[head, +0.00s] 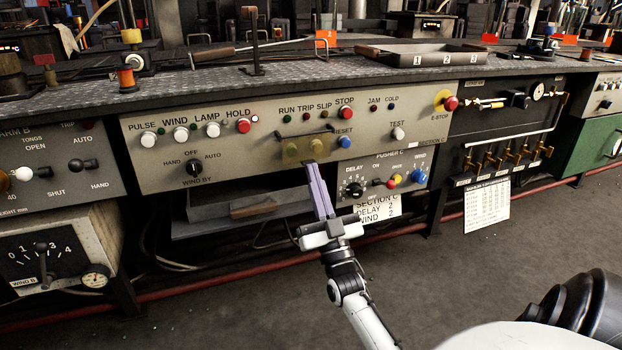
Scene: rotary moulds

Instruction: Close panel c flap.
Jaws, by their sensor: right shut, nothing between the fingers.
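Panel C (240,160) is the long beige control panel in the middle of the head view, with a "SECTION C" label at its right. A small yellowish plate (291,149) sits low on its centre under a dark bar (305,133). It looks like the flap, but I cannot tell its exact angle. My right gripper (309,165) reaches up from below, its purple fingers together and empty. Its tips are at the lower edge of the plate; I cannot tell whether they touch. They hide a little of the panel's lower edge. My left gripper is not in view.
White and red buttons (213,130) and the WIND-BY knob (195,167) are left of the plate. The blue RESET button (344,142) and the pusher panel (382,178) are close on the right. A paper card (378,207) hangs beside my fingers. An open recess (235,205) lies below.

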